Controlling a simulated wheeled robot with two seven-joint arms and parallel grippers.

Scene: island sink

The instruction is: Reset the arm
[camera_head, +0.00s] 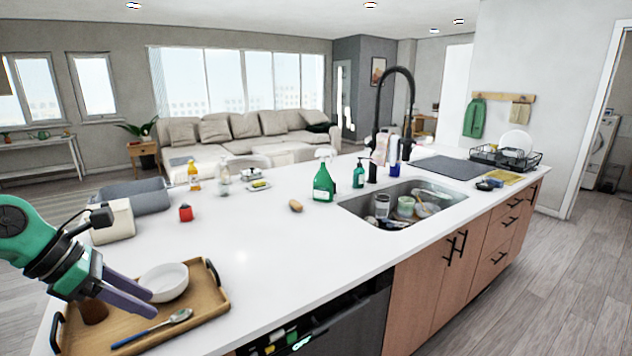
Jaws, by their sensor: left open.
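My left gripper (132,296) is at the lower left, its arm coming in from the left edge. It is open, its fingers pointing right above the wooden tray (205,312). No thing shows between its fingers. A white bowl (165,283) sits on the tray just beyond the fingertips. A spoon (153,328) with a blue handle lies on the tray in front of the fingers. A brown round object (93,313) is partly hidden under the gripper. My right gripper is not in view.
The white island counter (250,255) is clear in its middle. A sink (372,212) with dishes and a black faucet (408,100) is at the right.

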